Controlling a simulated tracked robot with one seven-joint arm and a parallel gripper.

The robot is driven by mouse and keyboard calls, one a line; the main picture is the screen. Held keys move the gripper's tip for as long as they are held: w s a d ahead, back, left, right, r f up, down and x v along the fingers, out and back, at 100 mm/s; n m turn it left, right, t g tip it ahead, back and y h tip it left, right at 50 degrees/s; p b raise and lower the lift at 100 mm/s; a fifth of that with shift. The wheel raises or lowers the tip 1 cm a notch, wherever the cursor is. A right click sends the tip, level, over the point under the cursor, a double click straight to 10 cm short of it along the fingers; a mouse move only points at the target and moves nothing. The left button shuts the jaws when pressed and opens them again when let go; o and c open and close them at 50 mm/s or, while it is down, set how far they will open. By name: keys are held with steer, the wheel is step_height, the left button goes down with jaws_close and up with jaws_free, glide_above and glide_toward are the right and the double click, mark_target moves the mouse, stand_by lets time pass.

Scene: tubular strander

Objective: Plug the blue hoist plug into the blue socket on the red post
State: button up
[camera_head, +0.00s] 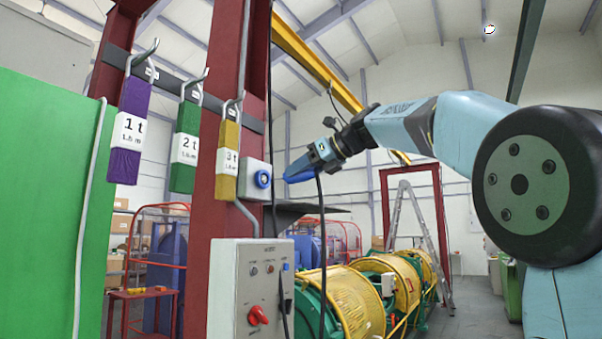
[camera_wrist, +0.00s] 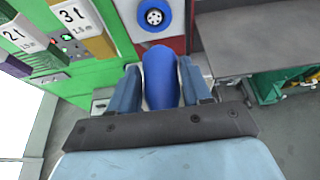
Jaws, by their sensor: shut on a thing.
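The blue plug (camera_head: 301,168) is held in my gripper (camera_head: 312,158), its nose pointing left toward the post. In the wrist view the blue plug (camera_wrist: 160,75) sits between the two fingers of my gripper (camera_wrist: 168,90). The blue socket (camera_head: 263,179) is in a light grey box on the red post (camera_head: 222,228). It also shows in the wrist view (camera_wrist: 154,17), just beyond the plug's tip. In the head view a gap shows between plug and socket, at roughly the same height. A dark cable (camera_head: 321,240) hangs from the plug.
Purple (camera_head: 128,130), green (camera_head: 185,147) and yellow (camera_head: 228,161) slings hang on hooks left of the socket. A grey control box (camera_head: 250,290) with a red knob stands below. A grey shelf (camera_wrist: 255,40) lies right of the socket. Yellow and green machinery (camera_head: 355,300) is behind.

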steer(key=shift+w+a, duration=0.9)
steer(key=shift+a, duration=0.3)
steer(key=shift+w+a, duration=0.85)
steer(key=shift+a, duration=0.3)
steer(key=shift+w+a+r, duration=0.1)
steer(key=shift+w+a, duration=0.55)
steer(key=shift+a, duration=0.15)
stand_by(0.8)
steer(key=o, duration=1.2)
steer(key=v, duration=1.3)
steer(key=shift+d, duration=0.35)
steer(key=shift+s, duration=0.15)
